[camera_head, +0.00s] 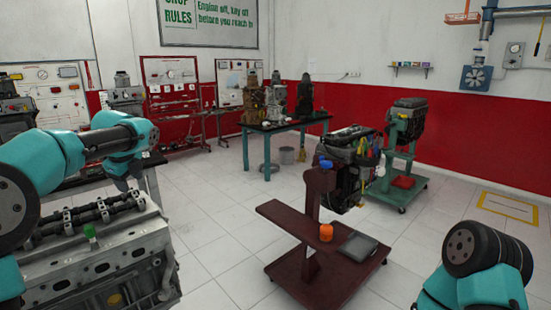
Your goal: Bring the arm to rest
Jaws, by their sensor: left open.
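My left arm comes in from the left edge and bends over the near engine block (115,262). My left gripper (124,181) is at the arm's end, pointing down above the far end of the block. It is open, with nothing visible held in it; its fingertips are small and dark here. My right arm shows only as a teal and black joint section at the bottom right corner. My right gripper is out of the picture.
A green cap (90,233) is on the engine block. A dark red engine stand (325,262) with an orange container (326,232) stands at centre right. A teal stand (404,190) and a teal table (290,127) are behind. Floor between is open.

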